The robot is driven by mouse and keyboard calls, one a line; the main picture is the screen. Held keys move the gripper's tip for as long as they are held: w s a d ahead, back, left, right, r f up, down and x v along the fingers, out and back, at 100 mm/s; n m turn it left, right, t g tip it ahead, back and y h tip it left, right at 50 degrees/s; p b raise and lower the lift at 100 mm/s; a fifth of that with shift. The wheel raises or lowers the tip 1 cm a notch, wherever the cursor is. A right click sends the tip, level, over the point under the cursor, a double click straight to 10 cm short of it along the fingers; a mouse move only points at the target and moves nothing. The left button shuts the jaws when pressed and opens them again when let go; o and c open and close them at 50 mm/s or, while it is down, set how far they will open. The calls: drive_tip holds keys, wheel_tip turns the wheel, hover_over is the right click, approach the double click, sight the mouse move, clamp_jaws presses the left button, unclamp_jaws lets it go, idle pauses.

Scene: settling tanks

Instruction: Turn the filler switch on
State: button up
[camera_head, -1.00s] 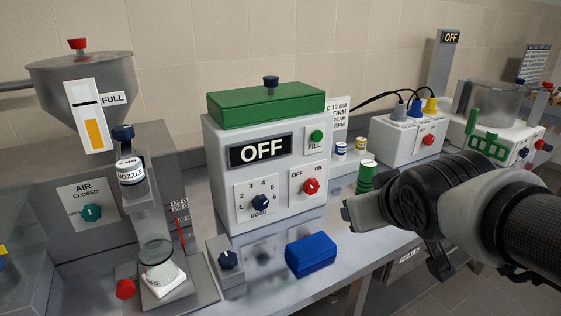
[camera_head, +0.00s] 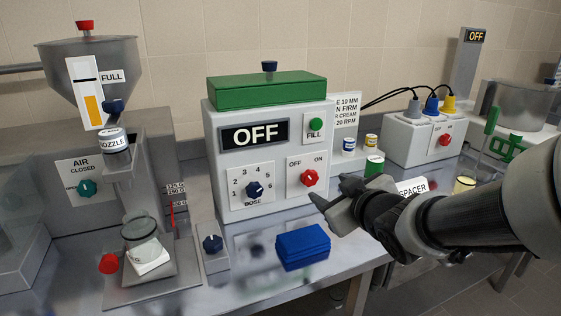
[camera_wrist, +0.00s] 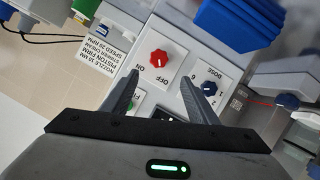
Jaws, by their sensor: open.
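The filler (camera_head: 225,185) is a white box with a green lid, and its display (camera_head: 254,135) reads OFF. Its switch is a red knob (camera_head: 309,178) on a plate marked OFF at left and ON at right. In the wrist view the red knob (camera_wrist: 158,58) appears ahead of and between the two fingers, apart from them. My gripper (camera_head: 325,192) is just right of and in front of the knob in the head view. In the wrist view my gripper (camera_wrist: 160,98) has its fingers spread wide, with nothing between them.
The blue dose knob (camera_head: 254,190) is left of the switch, and the green FILL button (camera_head: 316,124) is above. A glass jar (camera_head: 139,233) stands under the nozzle (camera_head: 115,147). Another red knob (camera_head: 445,140) is on the white box at right.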

sight(312, 178)
drive_tip(key=x, duration=0.4)
drive_tip(key=p+x, duration=0.1)
drive_tip(key=x, duration=0.7)
drive_tip(key=shift+d, duration=0.25)
drive_tip(key=shift+x, duration=0.75)
drive_tip(key=c, duration=1)
